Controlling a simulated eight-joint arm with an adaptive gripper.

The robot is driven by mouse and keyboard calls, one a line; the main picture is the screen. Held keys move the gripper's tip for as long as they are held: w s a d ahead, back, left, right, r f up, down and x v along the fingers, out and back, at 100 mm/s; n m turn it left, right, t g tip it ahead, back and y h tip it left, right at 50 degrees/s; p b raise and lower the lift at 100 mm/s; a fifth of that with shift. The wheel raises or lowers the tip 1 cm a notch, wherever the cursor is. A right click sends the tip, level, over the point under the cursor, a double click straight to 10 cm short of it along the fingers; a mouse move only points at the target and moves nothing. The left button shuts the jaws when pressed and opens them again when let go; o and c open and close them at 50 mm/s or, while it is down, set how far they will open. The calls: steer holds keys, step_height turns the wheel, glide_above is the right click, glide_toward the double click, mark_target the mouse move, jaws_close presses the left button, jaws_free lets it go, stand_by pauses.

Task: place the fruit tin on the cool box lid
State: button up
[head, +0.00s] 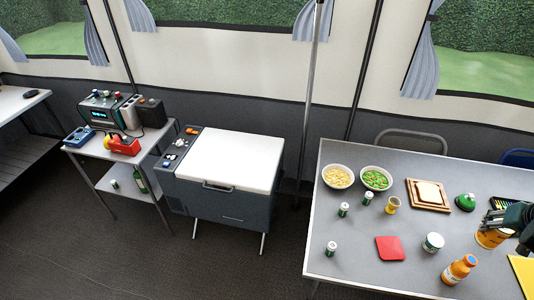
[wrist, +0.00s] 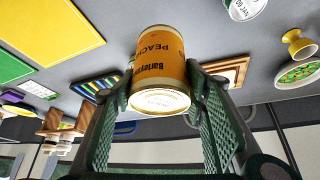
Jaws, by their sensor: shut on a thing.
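The fruit tin is orange-yellow with "PEACH" lettering; it sits between my gripper's fingers in the wrist view, the tin (wrist: 160,62) with a pale end facing the camera. My gripper (wrist: 160,100) is shut on its sides. In the head view the tin (head: 490,238) is at the right part of the grey table, partly covered by my gripper (head: 508,222). I cannot tell whether the tin touches the table. The cool box lid (head: 232,160) is white, flat and bare, on a dark box left of the table.
On the grey table (head: 350,255) are two bowls (head: 338,176), a bread board (head: 428,194), a red mat (head: 390,248), a sauce bottle (head: 459,269), a white tin (head: 433,243) and several small jars. A tent pole (head: 309,100) stands between table and cool box. Small items line the box's left strip (head: 178,150).

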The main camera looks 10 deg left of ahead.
steer(key=w+a+n+y, duration=0.2)
steer(key=w+a+n, duration=0.2)
steer(key=w+a, duration=1.3)
steer(key=w+a+n+y, duration=0.15)
steer(key=w+a, duration=0.35)
steer(key=a, duration=0.7)
steer(key=w+a+n, duration=0.2)
steer(key=w+a, duration=0.4)
steer(key=a, duration=0.5)
steer(key=w+a+n+y+b, duration=0.1)
steer(key=w+a+n+y, duration=0.15)
steer(key=a, duration=2.45)
steer(key=s+a+n, duration=0.2)
steer(key=a, duration=1)
steer(key=s+a+n+g, duration=0.1)
steer(key=s+a, duration=0.1)
steer(key=a, duration=1.1)
steer(key=shift+s+a+f+n+g+y+b, duration=0.25)
steer(key=shift+s+a+n+g+y+b, duration=0.05)
steer(key=shift+s+n+b, duration=0.1)
step_height(320, 180, down, 6)
steer(key=b, duration=0.1)
steer(key=shift+f, duration=0.15)
steer(key=shift+f+b, duration=0.8)
steer(key=shift+f, duration=1.05)
